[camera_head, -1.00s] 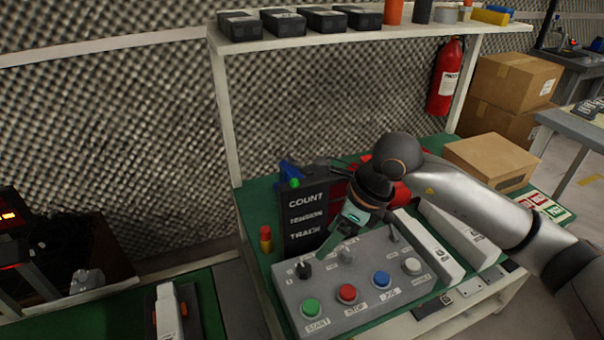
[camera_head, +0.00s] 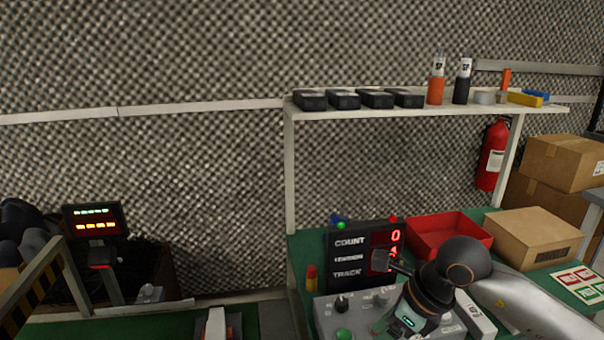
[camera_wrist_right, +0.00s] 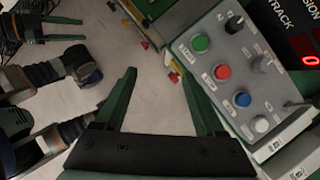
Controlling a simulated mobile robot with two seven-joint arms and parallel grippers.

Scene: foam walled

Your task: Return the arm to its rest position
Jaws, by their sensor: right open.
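My right arm comes in from the right in the head view. Its gripper (camera_head: 383,324) is low in front of the control box (camera_head: 325,312), partly cut off by the bottom edge. In the right wrist view the two green fingers of this gripper (camera_wrist_right: 158,74) are wide apart with nothing between them, above pale floor. The control box (camera_wrist_right: 232,75), with green, red, blue and white buttons, lies to their right and apart from them. At the upper left of the wrist view, two green fingers of what looks like my left gripper (camera_wrist_right: 75,29) stand apart and empty.
A count display (camera_head: 347,257), a red tray (camera_head: 450,232) and a cardboard box (camera_head: 533,235) stand on the green bench. A shelf (camera_head: 340,114) with black boxes runs above. A fire extinguisher (camera_head: 491,155) hangs at the right. A lit readout (camera_head: 95,221) is at the left.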

